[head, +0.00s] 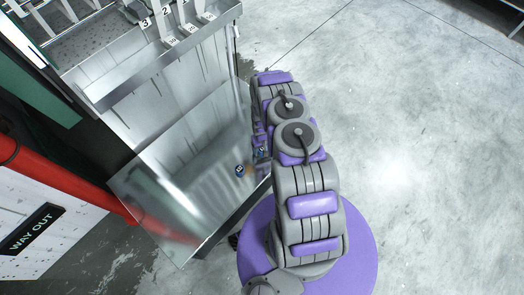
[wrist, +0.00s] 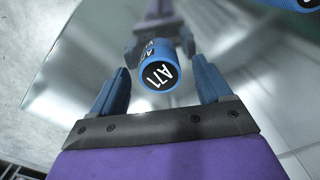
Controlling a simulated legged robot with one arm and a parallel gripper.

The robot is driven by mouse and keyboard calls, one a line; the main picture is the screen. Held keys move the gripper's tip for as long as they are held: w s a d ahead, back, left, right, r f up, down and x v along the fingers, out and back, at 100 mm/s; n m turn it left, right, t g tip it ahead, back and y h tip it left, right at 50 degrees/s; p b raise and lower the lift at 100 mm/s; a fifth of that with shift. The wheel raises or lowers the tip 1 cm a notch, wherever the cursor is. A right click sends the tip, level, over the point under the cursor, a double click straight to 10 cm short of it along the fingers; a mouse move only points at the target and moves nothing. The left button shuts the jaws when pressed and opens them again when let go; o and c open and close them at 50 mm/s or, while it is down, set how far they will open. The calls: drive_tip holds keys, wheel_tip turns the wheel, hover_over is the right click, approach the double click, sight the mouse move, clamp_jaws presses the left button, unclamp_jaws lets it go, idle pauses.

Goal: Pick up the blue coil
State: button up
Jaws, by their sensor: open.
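A blue coil with a black end marked A71 in white (wrist: 160,74) lies between the two fingers of my gripper (wrist: 159,66) in the wrist view. The fingers are open, with a visible gap on each side of the coil. A second blue thing (wrist: 300,5) is cut off at the top right corner. In the head view, one small blue coil (head: 240,170) lies on the shiny metal tray (head: 190,205). Another blue piece (head: 261,152) shows beside my arm, which hides most of the gripper there.
The metal machine has an upper ledge with numbered white straps (head: 172,42). A raised steel edge (head: 232,218) runs along the tray's near right side. A red pipe (head: 60,175) and a WAY OUT sign (head: 32,230) are at left. Open concrete floor (head: 430,150) lies at right.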

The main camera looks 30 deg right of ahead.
drive_tip(key=shift+d, duration=0.4)
drive_tip(key=shift+a+r, duration=0.1)
drive_tip(key=shift+a, duration=0.6)
drive_tip(key=c, duration=0.7)
drive_tip(key=shift+d, duration=0.5)
drive_tip(key=c, duration=0.4)
drive_tip(key=shift+a, duration=0.1)
